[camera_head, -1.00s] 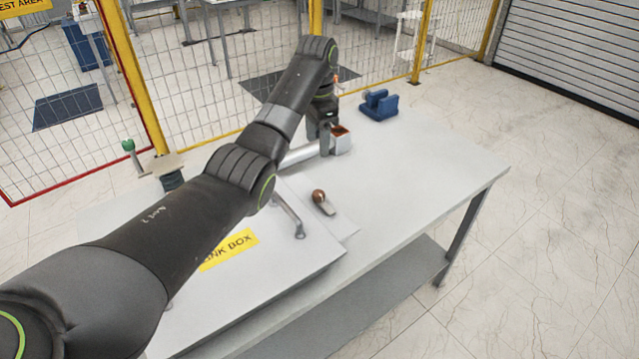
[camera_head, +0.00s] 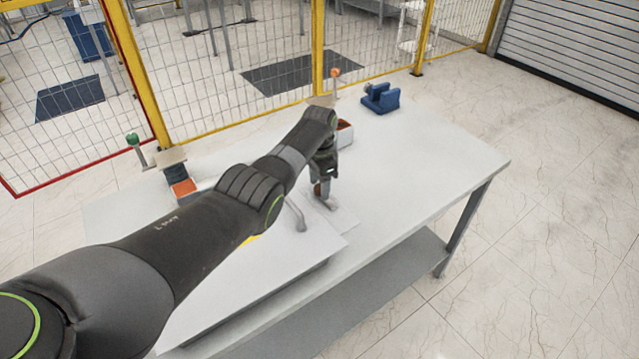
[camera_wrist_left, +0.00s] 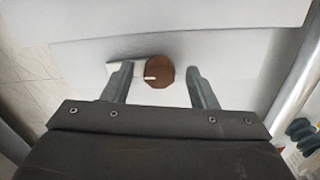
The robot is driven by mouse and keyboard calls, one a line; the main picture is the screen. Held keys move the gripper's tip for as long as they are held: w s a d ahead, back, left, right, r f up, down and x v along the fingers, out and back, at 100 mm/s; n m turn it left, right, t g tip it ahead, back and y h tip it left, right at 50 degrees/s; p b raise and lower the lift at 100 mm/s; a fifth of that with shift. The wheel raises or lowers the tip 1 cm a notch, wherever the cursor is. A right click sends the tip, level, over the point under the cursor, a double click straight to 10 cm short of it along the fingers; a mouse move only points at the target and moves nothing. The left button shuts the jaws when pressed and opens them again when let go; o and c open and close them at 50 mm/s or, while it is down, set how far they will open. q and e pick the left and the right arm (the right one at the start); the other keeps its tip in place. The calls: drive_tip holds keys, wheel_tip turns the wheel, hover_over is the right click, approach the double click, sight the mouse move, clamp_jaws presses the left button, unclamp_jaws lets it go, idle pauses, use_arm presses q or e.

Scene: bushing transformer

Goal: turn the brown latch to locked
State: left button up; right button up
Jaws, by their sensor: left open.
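The brown latch knob (camera_wrist_left: 159,72) shows as a round brown disc with a short pale line on it in the left wrist view. A pale flat lever (camera_wrist_left: 126,69) reaches left from it. My left gripper (camera_wrist_left: 160,86) is open, with one finger on each side of the knob and gaps between knob and fingers. In the head view my left gripper (camera_head: 322,190) points down over the latch and partly hides the brown knob. The latch's pale lever (camera_head: 330,204) shows just below the fingers, on the plate beside the box. My right gripper is not in view.
A grey box lid (camera_head: 240,290) with a bent metal handle (camera_head: 296,215) is left of the latch. The table's right side (camera_head: 430,160) is clear.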

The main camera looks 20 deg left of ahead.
use_arm(q)
drive_tip(key=c, duration=1)
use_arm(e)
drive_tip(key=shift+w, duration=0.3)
